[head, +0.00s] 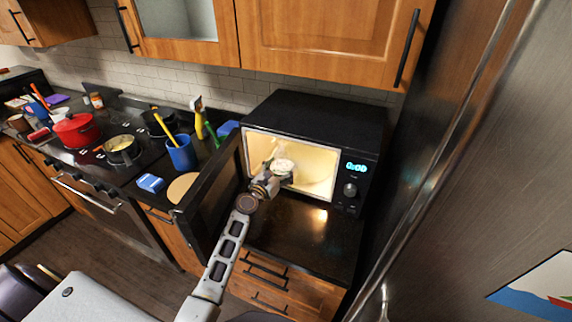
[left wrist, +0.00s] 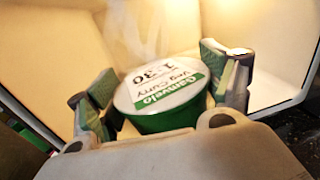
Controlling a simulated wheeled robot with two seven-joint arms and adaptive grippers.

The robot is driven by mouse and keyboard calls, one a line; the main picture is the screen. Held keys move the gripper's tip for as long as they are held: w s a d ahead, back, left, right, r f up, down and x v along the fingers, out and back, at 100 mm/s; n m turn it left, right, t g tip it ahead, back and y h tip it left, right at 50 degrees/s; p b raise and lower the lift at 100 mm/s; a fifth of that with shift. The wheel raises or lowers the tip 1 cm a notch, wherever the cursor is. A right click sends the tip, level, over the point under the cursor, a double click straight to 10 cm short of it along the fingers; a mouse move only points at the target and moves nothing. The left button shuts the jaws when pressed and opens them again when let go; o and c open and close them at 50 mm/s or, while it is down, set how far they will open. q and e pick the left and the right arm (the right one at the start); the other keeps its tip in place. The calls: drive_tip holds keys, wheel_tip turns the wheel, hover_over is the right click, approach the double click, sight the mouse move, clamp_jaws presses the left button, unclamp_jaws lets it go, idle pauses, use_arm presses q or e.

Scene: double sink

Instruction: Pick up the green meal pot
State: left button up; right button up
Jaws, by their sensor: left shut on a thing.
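The green meal pot (left wrist: 165,118) has a white lid with the words "Camvelo Veg Curry" and "1:30" on it. In the left wrist view it sits between the two fingers of my left gripper (left wrist: 165,90), which is shut on it. In the head view the pot (head: 283,166) shows as a small pale shape inside the lit, open microwave (head: 318,165). My left gripper (head: 268,180) reaches in through the microwave opening. Whether the pot touches the microwave floor is hidden. My right gripper is not in view.
The microwave door (head: 212,195) hangs open to the left of my arm. A blue cup (head: 181,154) with a yellow utensil, a round board (head: 182,187) and a red pot (head: 76,130) are further left. A tall metal fridge-like surface (head: 470,170) stands close on the right.

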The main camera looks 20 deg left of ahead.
use_arm(q)
drive_tip(key=shift+s+a, duration=0.1)
drive_tip(key=shift+s, duration=0.5)
idle(0.4)
